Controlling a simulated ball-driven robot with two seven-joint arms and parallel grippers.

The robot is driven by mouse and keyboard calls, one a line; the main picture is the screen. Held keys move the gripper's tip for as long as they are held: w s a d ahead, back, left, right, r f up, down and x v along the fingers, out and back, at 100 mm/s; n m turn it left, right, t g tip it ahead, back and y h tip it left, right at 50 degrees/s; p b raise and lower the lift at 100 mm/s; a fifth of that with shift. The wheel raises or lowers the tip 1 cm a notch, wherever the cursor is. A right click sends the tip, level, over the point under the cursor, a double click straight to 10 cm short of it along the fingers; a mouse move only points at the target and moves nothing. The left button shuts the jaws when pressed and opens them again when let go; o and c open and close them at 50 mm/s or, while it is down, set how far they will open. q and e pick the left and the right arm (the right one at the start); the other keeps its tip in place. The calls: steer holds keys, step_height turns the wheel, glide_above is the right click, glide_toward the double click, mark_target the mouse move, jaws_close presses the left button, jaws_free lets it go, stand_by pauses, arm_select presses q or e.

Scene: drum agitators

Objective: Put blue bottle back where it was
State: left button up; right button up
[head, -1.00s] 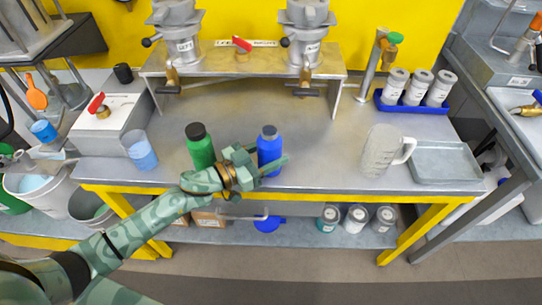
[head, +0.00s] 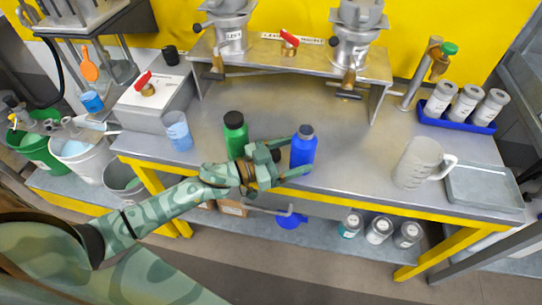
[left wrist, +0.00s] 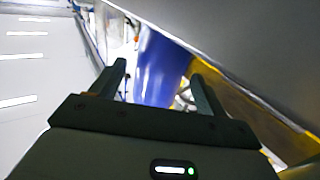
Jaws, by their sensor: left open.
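The blue bottle (head: 304,147) with a grey cap stands upright near the front edge of the steel table, just right of a green bottle (head: 236,137) with a black cap. My left gripper (head: 298,156) reaches in from the left with its jaws open, one finger on each side of the blue bottle. In the left wrist view the blue bottle (left wrist: 160,70) shows between the two spread fingers of my left gripper (left wrist: 160,75). I cannot tell whether either finger touches it. My right gripper is not in view.
A blue-filled beaker (head: 177,132) stands to the left. A clear jug (head: 419,163) and a grey tray (head: 484,187) are at the right. A blue rack (head: 457,122) holds several white-labelled jars. A steel stand (head: 378,68) is behind. The table between bottle and jug is clear.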

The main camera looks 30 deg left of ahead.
arm_select(q)
steer(key=p+v, duration=0.1)
steer(key=v, duration=0.8)
